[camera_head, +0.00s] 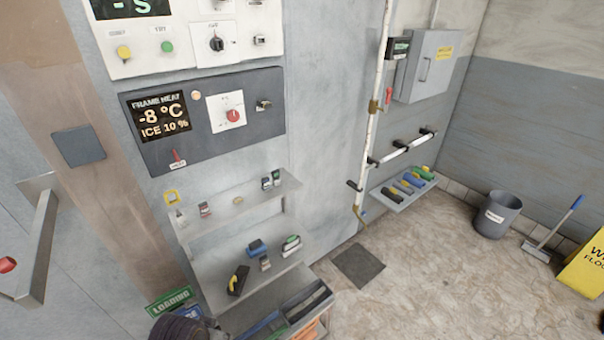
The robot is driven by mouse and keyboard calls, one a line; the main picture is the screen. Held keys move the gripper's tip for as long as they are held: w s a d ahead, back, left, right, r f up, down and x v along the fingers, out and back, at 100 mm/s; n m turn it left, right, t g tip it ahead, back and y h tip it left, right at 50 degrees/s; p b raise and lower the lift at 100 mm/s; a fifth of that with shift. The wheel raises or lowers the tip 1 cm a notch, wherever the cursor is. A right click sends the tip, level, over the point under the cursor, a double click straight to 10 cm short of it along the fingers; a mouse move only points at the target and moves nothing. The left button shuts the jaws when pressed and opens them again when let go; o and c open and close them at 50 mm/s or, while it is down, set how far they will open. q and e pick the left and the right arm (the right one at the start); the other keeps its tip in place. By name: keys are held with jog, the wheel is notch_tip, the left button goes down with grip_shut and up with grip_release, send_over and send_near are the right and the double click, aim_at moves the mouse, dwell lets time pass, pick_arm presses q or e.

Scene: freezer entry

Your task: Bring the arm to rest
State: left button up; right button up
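Neither of my grippers shows clearly in the head view. A dark rounded shape (179,329) is cut off by the bottom edge, left of the middle, in front of the lower shelves. I cannot tell whether it is part of my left arm. A small dark patch at the right edge is too cut off to make out. No fingertips are seen, and nothing is seen held.
A grey control panel (266,143) reads -8 °C and ICE 10 %. Below it are shelves (200,262) with small items. A door handle (40,240) juts out at left. A bucket (497,214), a long-handled tool (553,228) and a yellow floor sign (588,270) stand at right.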

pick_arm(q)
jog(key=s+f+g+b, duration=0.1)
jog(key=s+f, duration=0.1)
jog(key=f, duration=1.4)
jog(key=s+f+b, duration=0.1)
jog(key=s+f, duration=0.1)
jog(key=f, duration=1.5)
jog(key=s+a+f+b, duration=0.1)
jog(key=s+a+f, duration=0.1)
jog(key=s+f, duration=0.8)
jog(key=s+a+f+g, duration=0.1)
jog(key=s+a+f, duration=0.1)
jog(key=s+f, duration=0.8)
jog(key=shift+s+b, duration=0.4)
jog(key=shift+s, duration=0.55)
